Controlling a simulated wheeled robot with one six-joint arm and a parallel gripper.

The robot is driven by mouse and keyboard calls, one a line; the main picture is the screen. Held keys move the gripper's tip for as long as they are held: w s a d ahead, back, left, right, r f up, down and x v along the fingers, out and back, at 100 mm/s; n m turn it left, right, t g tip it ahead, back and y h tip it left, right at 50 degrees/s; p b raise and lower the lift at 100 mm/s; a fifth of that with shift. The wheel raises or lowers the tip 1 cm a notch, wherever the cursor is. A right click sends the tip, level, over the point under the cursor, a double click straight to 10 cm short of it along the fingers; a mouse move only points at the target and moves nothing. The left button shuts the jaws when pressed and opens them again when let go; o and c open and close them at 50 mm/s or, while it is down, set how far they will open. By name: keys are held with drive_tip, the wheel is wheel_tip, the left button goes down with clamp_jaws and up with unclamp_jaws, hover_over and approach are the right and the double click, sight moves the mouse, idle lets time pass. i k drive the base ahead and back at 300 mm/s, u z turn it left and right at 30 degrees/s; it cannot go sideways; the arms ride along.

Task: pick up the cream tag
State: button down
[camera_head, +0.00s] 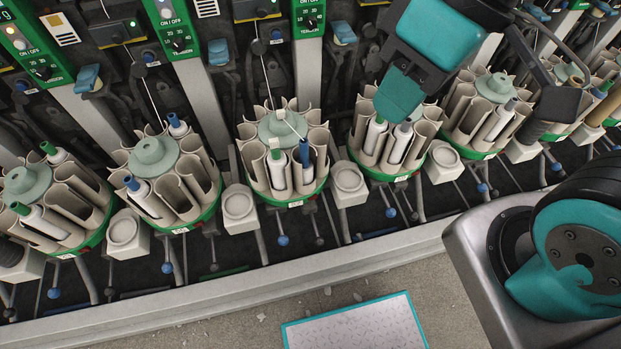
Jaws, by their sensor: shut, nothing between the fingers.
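A small pale cream tag (281,114) lies on top of the round green cap of the middle bobbin carousel (314,146). A thin pale thread runs from it down to the right. A second small pale piece (274,142) shows at the cap's front edge, above a white tube with a green tip; I cannot tell which one is the tag. My gripper (397,113) is shut and empty. It appears in front of the carousel to the right and hides part of its top. It is apart from both pale pieces.
Similar carousels with upright tubes stand in a row on both sides. Round white cups (348,178) sit between them. Green control panels (172,28) and thin threads are behind. A pale teal-edged board (356,327) lies in front on the floor.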

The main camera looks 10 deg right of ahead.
sight(281, 114)
drive_tip(key=k, duration=0.3)
drive_tip(key=z, duration=1.95)
drive_tip(key=k, duration=1.25)
drive_tip(key=u, duration=1.5)
drive_tip(key=i, duration=1)
